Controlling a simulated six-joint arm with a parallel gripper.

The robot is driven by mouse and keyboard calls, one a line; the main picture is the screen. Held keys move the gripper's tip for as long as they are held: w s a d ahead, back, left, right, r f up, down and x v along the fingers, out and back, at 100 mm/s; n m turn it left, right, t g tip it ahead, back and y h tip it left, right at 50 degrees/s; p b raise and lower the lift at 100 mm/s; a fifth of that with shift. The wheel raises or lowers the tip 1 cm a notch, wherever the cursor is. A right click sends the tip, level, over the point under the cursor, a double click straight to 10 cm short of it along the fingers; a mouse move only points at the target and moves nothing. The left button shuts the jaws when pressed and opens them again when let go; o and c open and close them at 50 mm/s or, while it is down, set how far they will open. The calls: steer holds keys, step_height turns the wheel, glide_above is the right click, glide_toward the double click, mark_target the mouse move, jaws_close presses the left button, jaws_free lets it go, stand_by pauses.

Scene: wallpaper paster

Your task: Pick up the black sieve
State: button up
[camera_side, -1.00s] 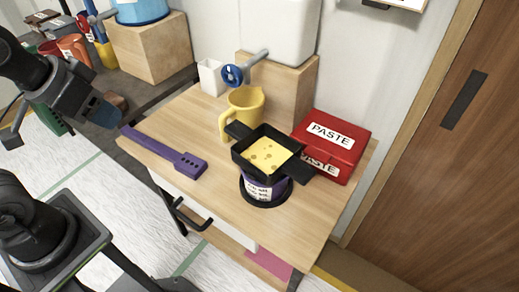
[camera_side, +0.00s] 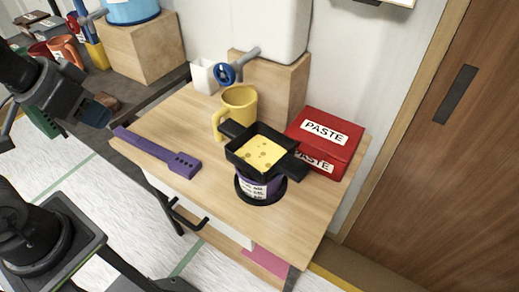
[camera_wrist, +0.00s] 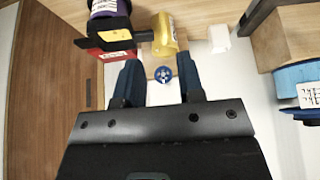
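The black sieve (camera_side: 235,154) is a square black tray with a handle at its back left and a dark tab at its right. A yellow face with round spots shows inside it. It rests on a purple labelled can (camera_side: 251,188) on a black round base. In the wrist view the sieve (camera_wrist: 108,38) is at the upper left, partly over the purple can (camera_wrist: 103,7). My gripper (camera_side: 98,112) is at the left in the side view, well away from the sieve. In the wrist view its blue fingers (camera_wrist: 158,60) are apart with nothing held between them.
A yellow jug (camera_side: 238,101) stands close behind the sieve. A red PASTE box (camera_side: 324,139) is to its right. A purple bar (camera_side: 160,151) lies at the table's left. A blue-wheeled tap (camera_side: 225,73) juts from a white tank (camera_side: 271,30). The table's front right (camera_side: 305,215) is clear.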

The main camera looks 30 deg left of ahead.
steer(key=m+g, duration=0.6)
steer(key=m, duration=1.4)
glide_above(243, 161)
step_height(243, 161, down, 7)
steer(key=f, duration=0.7)
steer(key=shift+w+d+f, duration=0.1)
steer(key=shift+w+f, duration=0.1)
steer(key=shift+s+a+f, duration=0.1)
steer(key=shift+f, duration=1.5)
steer(key=shift+a+f, duration=0.1)
steer(key=shift+f, duration=1.45)
jaws_close()
